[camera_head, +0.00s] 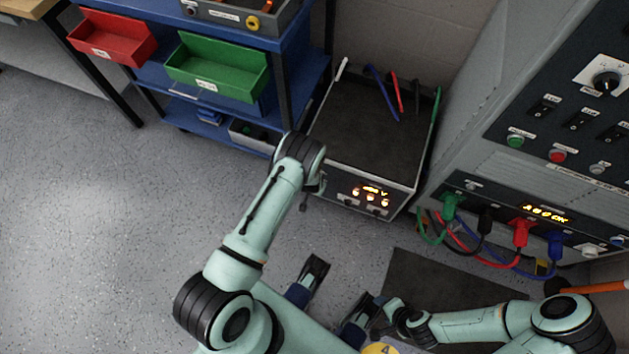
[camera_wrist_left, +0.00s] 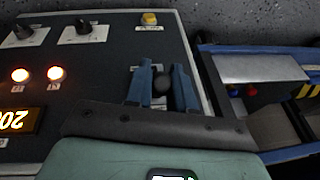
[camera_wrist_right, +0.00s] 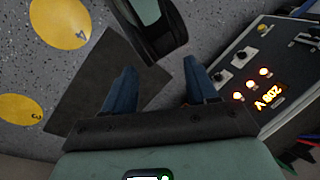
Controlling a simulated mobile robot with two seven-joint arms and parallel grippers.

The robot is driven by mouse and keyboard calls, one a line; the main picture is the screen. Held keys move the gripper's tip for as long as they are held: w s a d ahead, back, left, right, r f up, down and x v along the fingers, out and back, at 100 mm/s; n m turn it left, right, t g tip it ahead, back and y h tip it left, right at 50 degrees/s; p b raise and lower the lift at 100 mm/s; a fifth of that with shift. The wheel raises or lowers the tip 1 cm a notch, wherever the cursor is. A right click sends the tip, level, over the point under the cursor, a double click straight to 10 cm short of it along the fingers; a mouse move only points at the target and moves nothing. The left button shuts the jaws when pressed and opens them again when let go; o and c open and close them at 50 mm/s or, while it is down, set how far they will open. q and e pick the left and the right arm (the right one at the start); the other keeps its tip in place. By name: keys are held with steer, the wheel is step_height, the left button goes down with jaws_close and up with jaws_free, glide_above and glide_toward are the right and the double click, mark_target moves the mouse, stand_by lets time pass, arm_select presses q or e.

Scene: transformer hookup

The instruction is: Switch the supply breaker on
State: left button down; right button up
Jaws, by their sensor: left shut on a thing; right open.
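The low supply unit (camera_head: 372,143) has a dark top and a lit front panel. In the left wrist view its panel (camera_wrist_left: 105,65) appears upside down, with two glowing lamps, dials and a display.
A tall grey cabinet (camera_head: 480,90) with colored plugged cables stands right of the unit. A blue cart (camera_head: 300,80) with red (camera_head: 115,38) and green (camera_head: 215,68) bins stands to the left. A dark mat (camera_head: 440,285) lies in front. Floor at left is clear.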

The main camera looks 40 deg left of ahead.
arm_select(q)
steer(key=shift+w+r, duration=0.2)
steer(key=shift+w, duration=0.2)
arm_select(e)
steer(key=shift+s, duration=0.1)
arm_select(q)
steer(key=c, duration=1.1)
jaws_free()
steer(key=shift+o, duration=0.6)
steer(key=shift+s+f, duration=0.15)
steer(key=p+v, duration=0.2)
steer(key=v, duration=0.3)
steer(key=shift+r, duration=0.35)
steer(key=p+v, duration=0.1)
steer(key=v, duration=0.6)
steer(key=shift+s+r+p, duration=0.2)
steer(key=shift+r+p, duration=0.1)
steer(key=shift+p, duration=0.05)
arm_select(e)
steer(key=shift+g, duration=0.6)
steer(key=s+r, duration=0.1)
steer(key=r, duration=0.1)
steer(key=s+a+r, duration=0.1)
steer(key=s, duration=0.1)
steer(key=shift+s+a+r, duration=0.15)
steer(key=shift+r, duration=0.25)
